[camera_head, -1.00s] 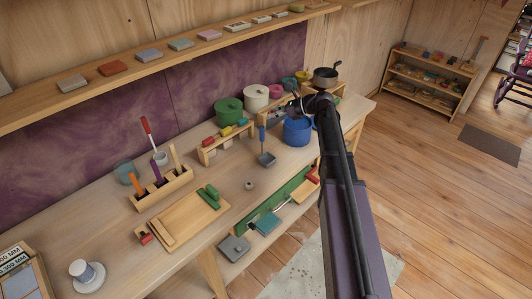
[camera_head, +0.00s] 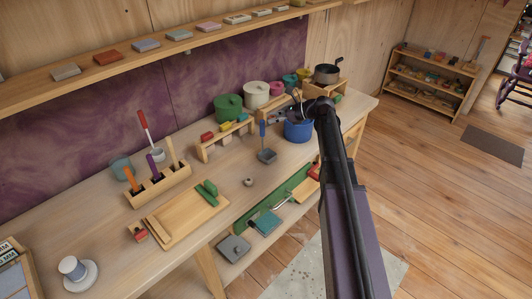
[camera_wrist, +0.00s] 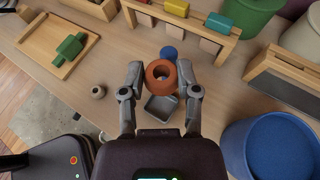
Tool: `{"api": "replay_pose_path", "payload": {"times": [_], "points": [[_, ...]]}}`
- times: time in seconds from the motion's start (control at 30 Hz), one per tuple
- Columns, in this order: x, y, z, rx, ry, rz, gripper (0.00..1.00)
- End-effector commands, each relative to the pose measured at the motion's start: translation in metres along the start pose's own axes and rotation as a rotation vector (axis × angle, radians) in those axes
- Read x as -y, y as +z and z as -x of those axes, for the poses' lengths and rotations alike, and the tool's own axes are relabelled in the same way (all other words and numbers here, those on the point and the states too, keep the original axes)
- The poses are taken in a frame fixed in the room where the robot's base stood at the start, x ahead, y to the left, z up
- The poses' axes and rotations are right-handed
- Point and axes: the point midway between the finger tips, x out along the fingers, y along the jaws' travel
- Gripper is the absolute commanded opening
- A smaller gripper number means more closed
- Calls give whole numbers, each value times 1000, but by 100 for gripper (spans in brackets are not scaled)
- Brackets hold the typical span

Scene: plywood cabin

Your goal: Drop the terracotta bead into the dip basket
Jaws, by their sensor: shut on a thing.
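My gripper (camera_wrist: 162,78) is shut on the terracotta bead (camera_wrist: 160,63), a thick orange-brown ring with a hole through it. The bead sits between the fingertips, above the bench. In the wrist view the dip basket (camera_wrist: 160,110), a small grey square tray, shows just below the bead, which overlaps its upper part. The blue end of its handle (camera_wrist: 168,53) shows beyond the bead. In the head view the basket (camera_head: 267,156) stands on the bench with its blue handle upright. My gripper (camera_head: 299,111) is to its upper right there; I cannot make out the bead in that view.
A blue tub (camera_head: 299,128) stands to the right of the basket. A wooden rack with coloured blocks (camera_head: 226,137) stands behind it, with green (camera_head: 228,107) and white (camera_head: 256,95) pots beyond. A small grey-brown ring (camera_head: 249,182) lies in front on fairly clear bench.

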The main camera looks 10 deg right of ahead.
Motion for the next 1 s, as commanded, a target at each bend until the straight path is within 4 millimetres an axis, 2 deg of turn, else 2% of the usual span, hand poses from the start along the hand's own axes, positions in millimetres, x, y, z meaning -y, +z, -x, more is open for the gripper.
{"api": "replay_pose_path", "payload": {"times": [0.17, 0.53, 0.57, 0.6, 0.7, 1.0], "points": [[0, -7, -3, 0, 0, 0, 10], [0, -8, -3, 0, -1, 0, 10], [0, -8, -3, 0, -1, 0, 45], [0, -8, -3, 0, -1, 0, 57], [0, -8, -2, 0, -1, 0, 82], [0, -8, -2, 0, -1, 0, 82]]}}
